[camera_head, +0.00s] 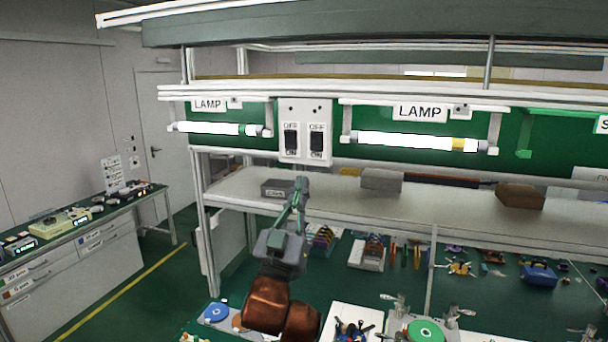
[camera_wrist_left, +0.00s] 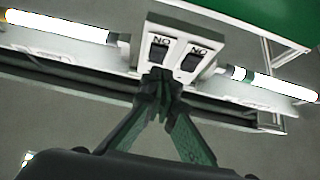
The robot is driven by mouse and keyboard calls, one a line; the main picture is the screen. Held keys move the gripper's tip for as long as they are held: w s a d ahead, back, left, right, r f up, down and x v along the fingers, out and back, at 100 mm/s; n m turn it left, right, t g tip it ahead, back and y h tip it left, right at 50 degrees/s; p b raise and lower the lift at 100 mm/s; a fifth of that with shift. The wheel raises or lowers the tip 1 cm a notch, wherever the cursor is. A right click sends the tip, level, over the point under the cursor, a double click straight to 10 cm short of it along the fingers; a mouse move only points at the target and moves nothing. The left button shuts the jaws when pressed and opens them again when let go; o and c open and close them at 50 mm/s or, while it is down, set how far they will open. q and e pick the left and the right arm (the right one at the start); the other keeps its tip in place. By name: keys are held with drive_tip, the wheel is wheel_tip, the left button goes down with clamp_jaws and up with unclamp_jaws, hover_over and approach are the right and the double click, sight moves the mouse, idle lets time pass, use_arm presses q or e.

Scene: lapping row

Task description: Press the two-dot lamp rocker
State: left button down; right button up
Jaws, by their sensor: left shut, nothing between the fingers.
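A white switch plate (camera_head: 304,152) hangs under the upper rail between two lamps. It bears a left rocker (camera_head: 291,140) and a right rocker (camera_head: 317,141), both dark, marked OFF above and ON below. Small dots sit above them; the right rocker seems to have two. In the left wrist view the plate appears upside down, so the right rocker (camera_wrist_left: 158,53) shows on the left there. My left gripper (camera_head: 301,183) is shut and empty, pointing up, its tips below the plate. In the wrist view its tips (camera_wrist_left: 157,80) appear just under that rocker. My right gripper is not in view.
The left lamp tube (camera_head: 210,128) and right lamp tube (camera_head: 400,140) both look bright white. A shelf (camera_head: 350,207) below carries a grey box (camera_head: 277,188), another grey block (camera_head: 381,180) and a brown block (camera_head: 520,196). Tools lie on the lower bench.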

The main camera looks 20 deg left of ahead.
use_arm(q)
drive_tip(key=s+f, duration=0.1)
drive_tip(key=s+f+b, duration=0.1)
drive_tip(key=f, duration=0.1)
drive_tip(key=shift+s+d+f, duration=0.15)
drive_tip(key=shift+s+f, duration=0.05)
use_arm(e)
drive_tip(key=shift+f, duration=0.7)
